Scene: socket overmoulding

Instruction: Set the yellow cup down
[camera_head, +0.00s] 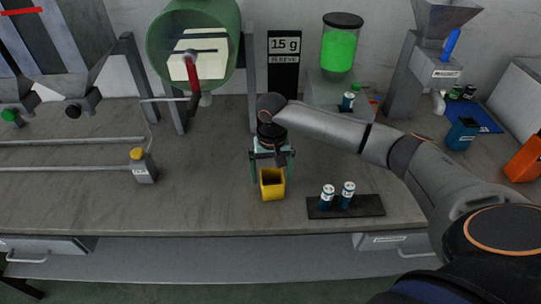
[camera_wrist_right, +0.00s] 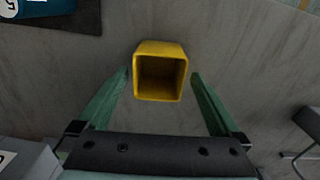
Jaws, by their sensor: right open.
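The yellow cup (camera_head: 273,191) is square, hollow and empty. It appears to stand upright on the grey counter, in front of the dark label stand. In the right wrist view the cup (camera_wrist_right: 160,48) shows its open mouth, with a gap on either side to the fingers. My right gripper (camera_head: 272,172) is above and around the cup, its green fingers spread and not touching it. The fingers also show in the right wrist view (camera_wrist_right: 160,77). The cup's underside is hidden. My left gripper is not in view.
A dark tray (camera_head: 372,207) with two blue-and-white cylinders (camera_head: 346,196) lies right of the cup. A grey block with a yellow knob (camera_head: 143,166) stands at left. A scale sign (camera_head: 284,62) and green-filled hopper (camera_head: 339,48) stand behind.

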